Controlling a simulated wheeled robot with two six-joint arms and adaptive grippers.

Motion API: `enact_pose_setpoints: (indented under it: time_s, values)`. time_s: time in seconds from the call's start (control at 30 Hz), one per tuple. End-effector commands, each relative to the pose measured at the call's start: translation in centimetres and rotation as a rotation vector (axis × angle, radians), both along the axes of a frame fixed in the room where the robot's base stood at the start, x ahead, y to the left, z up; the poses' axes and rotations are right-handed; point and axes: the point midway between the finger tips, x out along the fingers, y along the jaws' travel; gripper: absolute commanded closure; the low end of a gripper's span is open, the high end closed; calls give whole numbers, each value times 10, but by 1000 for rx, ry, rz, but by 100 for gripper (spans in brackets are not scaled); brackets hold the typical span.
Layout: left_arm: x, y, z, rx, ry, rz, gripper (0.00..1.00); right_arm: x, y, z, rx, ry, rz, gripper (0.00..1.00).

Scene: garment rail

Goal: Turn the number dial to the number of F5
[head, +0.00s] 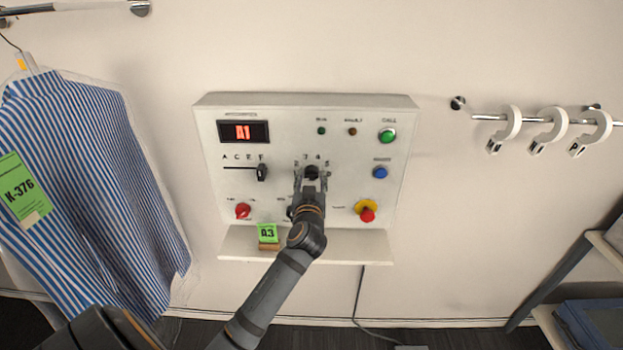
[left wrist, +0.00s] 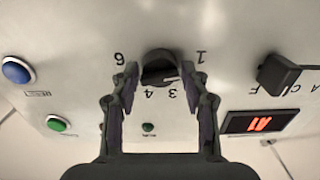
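The number dial (head: 311,172) is a round black knob on the white control panel (head: 290,106). In the left wrist view the dial (left wrist: 160,68) appears upside down, with 6, 4, 3 and 1 legible around it; the other numbers are hidden behind my fingers. A pale mark on the knob slants toward the right finger; its exact number is unclear. My left gripper (head: 311,184) is open, its fingers (left wrist: 160,95) on either side of the knob, seemingly with small gaps. The red display (head: 243,132) reads A1. The black letter slider (head: 262,172) sits under F in the head view.
The panel also has a green button (head: 387,136), blue button (head: 380,173), red knob (head: 243,210) and red-yellow emergency button (head: 367,211). A green A3 card (head: 268,233) stands on the ledge. A striped shirt (head: 85,190) hangs left; white hooks (head: 548,128) hang right.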

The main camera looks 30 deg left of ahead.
Motion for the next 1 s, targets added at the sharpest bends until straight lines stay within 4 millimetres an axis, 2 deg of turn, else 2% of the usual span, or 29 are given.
enact_pose_setpoints:
  time_s: [0.03, 0.23, 0.63, 1.0]
  values:
    - [0, 0, 0, 0, 0, 0, 65, 3, 0, 0, 0, -5, 0, 60]
    - [0, 0, 0, 0, 0, 0, 93, 19, 1, 2, 1, -31, 1, 60]
    - [0, 0, 0, 72, 44, 0, 93, 16, 10, 2, 12, -26, -3, 60]
    - [0, 0, 1, 334, 206, 0, 93, 14, 7, 7, 9, -22, -2, 60]
